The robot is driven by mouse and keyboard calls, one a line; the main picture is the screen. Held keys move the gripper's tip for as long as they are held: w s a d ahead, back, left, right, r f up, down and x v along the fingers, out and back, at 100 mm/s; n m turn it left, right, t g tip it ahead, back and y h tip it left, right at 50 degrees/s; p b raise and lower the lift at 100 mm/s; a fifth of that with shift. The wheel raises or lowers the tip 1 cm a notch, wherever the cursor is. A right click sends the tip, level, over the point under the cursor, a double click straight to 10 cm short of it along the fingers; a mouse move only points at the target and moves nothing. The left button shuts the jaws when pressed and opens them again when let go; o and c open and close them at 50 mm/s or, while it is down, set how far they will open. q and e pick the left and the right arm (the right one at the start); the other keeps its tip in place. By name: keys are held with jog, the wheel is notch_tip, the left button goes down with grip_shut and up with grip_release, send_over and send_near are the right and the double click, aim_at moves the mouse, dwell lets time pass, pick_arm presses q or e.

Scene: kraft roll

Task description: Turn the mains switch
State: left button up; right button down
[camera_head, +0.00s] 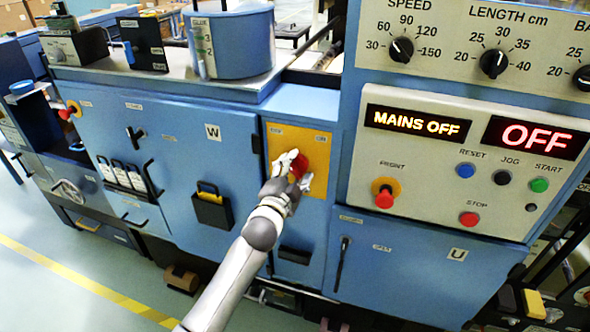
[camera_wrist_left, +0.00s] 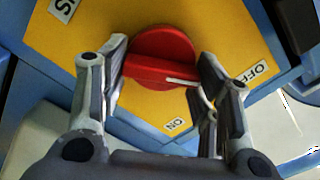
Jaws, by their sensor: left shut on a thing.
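The mains switch is a red rotary knob on a yellow plate (camera_head: 314,143), set in the blue machine front. In the head view the red knob (camera_head: 299,166) is partly hidden by my left gripper (camera_head: 294,172). In the left wrist view the round red knob (camera_wrist_left: 160,57) has a raised bar with a white pointer mark. The pointer is toward the OFF label (camera_wrist_left: 258,72); the ON label (camera_wrist_left: 175,124) is lower. My left gripper (camera_wrist_left: 162,78) has its fingers on either side of the bar, shut on it. The display (camera_head: 416,124) reads MAINS OFF. My right gripper is not in view.
Right of the plate, a control panel carries a red and yellow button (camera_head: 385,193), a stop button (camera_head: 469,218), and a green start button (camera_head: 539,185). A second display (camera_head: 535,137) reads OFF. A black handle (camera_head: 343,262) sticks out below. Open floor (camera_head: 60,260) lies at the lower left.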

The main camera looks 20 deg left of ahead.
pick_arm(q)
jog(key=shift+n, duration=1.1)
jog(key=o, duration=1)
jog(key=s, duration=1.2)
jog(key=shift+a, duration=0.25)
